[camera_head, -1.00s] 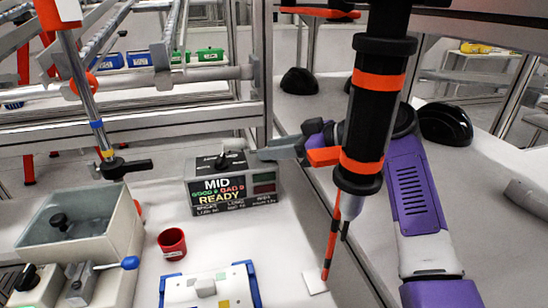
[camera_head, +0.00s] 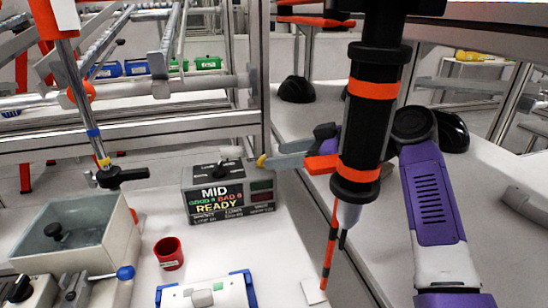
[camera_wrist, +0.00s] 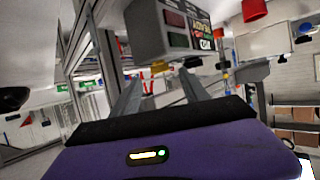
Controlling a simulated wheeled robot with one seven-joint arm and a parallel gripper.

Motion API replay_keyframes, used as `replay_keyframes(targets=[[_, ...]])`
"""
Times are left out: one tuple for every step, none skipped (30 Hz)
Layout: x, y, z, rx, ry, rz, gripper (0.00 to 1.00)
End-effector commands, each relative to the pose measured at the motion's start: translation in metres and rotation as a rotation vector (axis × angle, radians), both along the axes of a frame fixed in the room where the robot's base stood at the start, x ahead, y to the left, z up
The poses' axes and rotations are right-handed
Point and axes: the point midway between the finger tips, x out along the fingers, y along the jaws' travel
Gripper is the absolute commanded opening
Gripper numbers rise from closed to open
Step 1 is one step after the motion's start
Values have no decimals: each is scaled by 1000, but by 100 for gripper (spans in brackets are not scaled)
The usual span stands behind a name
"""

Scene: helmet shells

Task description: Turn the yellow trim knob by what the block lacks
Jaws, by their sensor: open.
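A grey box (camera_head: 207,210) with a lit panel reading "MID" and "READY" stands on the table. Its lit panel also shows in the wrist view (camera_wrist: 202,32). A small yellow knob (camera_head: 262,160) shows behind the box's right end, beside my fingertips. In the wrist view a yellow knob (camera_wrist: 160,67) lies just beyond and between the two fingertips. My gripper (camera_head: 272,162) is open, its fingers reaching left toward the knob. In the wrist view the gap between its fingertips (camera_wrist: 160,76) looks empty. I cannot tell whether a finger touches the knob.
A red cup (camera_head: 169,253) and a white tray with blue corners (camera_head: 235,290) stand in front of the box. A grey bin (camera_head: 75,235) is at left. A metal frame post (camera_head: 257,70) rises behind the box. Dark helmet shells (camera_head: 296,89) lie on the right table.

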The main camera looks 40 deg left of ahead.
Motion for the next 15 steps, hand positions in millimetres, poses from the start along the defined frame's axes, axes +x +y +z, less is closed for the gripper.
replay_keyframes(targets=[[2, -9, 3, 0, -1, -1, 53], [3, -13, 5, 0, -2, -1, 53], [4, -19, 7, 0, -2, -1, 53], [4, -23, 8, -1, -1, -1, 53], [5, -27, 10, 0, 0, -1, 53], [6, -31, 12, 0, 0, -1, 53], [6, -34, 13, 0, 0, 0, 53], [6, -37, 15, -1, 0, 0, 53], [7, -40, 16, 0, 0, 0, 53], [7, -41, 16, 0, 0, 0, 53], [7, -42, 17, -1, 0, 0, 53], [7, -43, 17, -1, 0, 0, 53], [7, -44, 17, -1, 1, 1, 53], [7, -44, 18, -1, 0, 1, 53], [7, -44, 18, -1, 1, 1, 53]])
